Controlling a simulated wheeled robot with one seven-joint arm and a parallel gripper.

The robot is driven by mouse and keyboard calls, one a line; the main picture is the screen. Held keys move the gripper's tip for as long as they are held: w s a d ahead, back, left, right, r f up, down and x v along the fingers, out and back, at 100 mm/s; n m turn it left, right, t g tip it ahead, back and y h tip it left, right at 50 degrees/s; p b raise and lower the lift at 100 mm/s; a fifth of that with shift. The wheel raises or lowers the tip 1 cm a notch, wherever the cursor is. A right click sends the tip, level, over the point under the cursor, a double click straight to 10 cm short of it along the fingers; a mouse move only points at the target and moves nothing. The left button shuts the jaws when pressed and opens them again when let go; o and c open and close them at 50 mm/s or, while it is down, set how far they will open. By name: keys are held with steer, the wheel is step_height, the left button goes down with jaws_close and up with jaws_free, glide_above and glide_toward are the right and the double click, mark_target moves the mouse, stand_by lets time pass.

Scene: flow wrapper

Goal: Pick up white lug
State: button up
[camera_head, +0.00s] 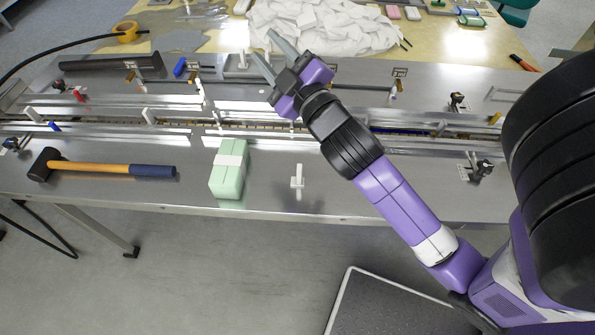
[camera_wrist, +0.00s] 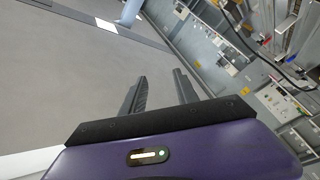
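A small white upright lug (camera_head: 297,180) stands on the near steel surface, right of the green block. Other small white pieces sit along the machine: one near the far rail (camera_head: 242,60), one on the near rail at left (camera_head: 148,116). I cannot tell for certain which one the task means. My gripper (camera_head: 264,47) is raised over the far side of the machine, beyond and left of the near lug and well apart from it. In the wrist view my gripper (camera_wrist: 160,76) has its fingers apart with nothing between them, facing the floor and distant room. No lug is identifiable there.
A pale green block with a white band (camera_head: 228,168) lies left of the near lug. A hammer (camera_head: 110,168) lies further left. Rails and clamps (camera_head: 480,168) run along the machine. The steel around the near lug is clear.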

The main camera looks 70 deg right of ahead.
steer(key=s+d+r+m+g+h+p, duration=0.1)
steer(key=s+d+r+m+g+h, duration=0.2)
steer(key=d+r+m+g+h, duration=0.5)
steer(key=s+d+m+g+y+p, duration=0.2)
steer(key=s+d+m+g, duration=0.45)
steer(key=d, duration=0.25)
steer(key=m+g+y+p, duration=0.2)
steer(key=m+y+p, duration=0.1)
steer(key=y, duration=1.3)
glide_above(300, 167)
steer(key=f, duration=2.1)
steer(key=shift+a+f, duration=0.4)
steer(key=shift+a+f+n, duration=0.1)
steer(key=shift+f+n, duration=0.15)
steer(key=shift+f, duration=0.95)
steer(key=shift+d+f+p, duration=0.15)
steer(key=shift+d+f, duration=0.05)
steer(key=shift+f, duration=1.1)
steer(key=shift+d+f+p, duration=0.15)
steer(key=shift+d+f, duration=0.05)
steer(key=shift+f, duration=1.1)
jaws_close()
